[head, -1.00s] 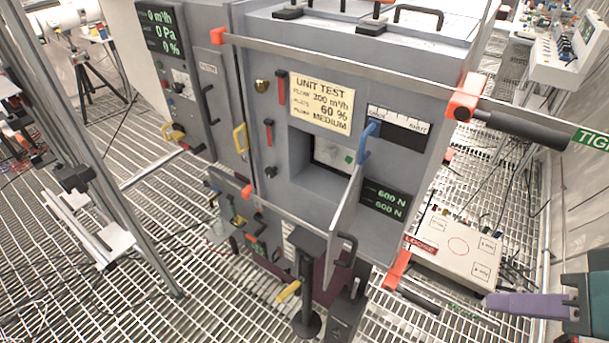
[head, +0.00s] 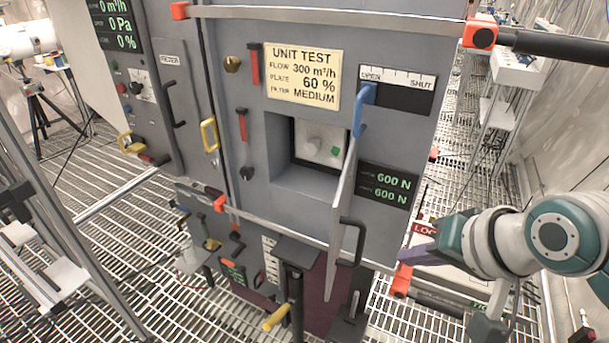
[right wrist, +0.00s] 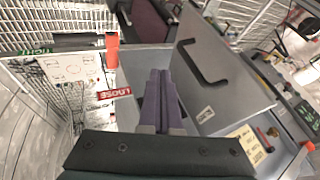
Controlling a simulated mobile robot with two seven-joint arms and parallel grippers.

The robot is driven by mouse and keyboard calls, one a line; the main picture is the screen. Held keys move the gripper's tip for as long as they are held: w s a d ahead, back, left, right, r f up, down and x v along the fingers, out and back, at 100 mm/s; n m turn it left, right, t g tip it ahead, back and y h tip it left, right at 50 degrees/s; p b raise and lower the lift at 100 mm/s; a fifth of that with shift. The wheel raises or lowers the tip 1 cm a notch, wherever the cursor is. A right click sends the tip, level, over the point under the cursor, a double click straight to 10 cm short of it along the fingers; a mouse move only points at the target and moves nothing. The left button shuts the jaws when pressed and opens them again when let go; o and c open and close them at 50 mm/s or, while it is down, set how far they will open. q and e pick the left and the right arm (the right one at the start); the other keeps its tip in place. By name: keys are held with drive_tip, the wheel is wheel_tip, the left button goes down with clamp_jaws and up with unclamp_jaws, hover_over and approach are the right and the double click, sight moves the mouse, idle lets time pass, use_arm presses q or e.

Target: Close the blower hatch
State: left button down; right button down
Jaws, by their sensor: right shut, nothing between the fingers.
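The blower hatch (head: 343,205) is a thin grey panel standing open, jutting out from the grey cabinet beside a square recess (head: 300,185). A black handle (head: 357,243) is on its right face. A blue lever (head: 361,108) is at the top of the panel. In the right wrist view the hatch (right wrist: 235,85) and its black handle (right wrist: 196,66) lie to the right of my fingers. My right gripper (head: 408,257) has purple fingers, shut and empty, right of the hatch and apart from the handle. It also shows in the right wrist view (right wrist: 160,85). My left gripper is not in view.
A rail (head: 330,14) with orange ends crosses the cabinet front above, and a lower rail (head: 290,230) crosses below the recess. A black slider slot (head: 402,95) is marked open and shut. Valves and a yellow lever (head: 276,318) stand below. A metal post (head: 75,190) is at left.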

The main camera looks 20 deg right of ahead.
drive_tip(key=w+a, duration=0.1)
drive_tip(key=w+f, duration=0.1)
drive_tip(key=w+a, duration=0.1)
drive_tip(key=w, duration=0.1)
drive_tip(key=shift+w+a+f, duration=0.1)
drive_tip(key=shift+a+f, duration=0.2)
drive_tip(key=shift+a, duration=0.05)
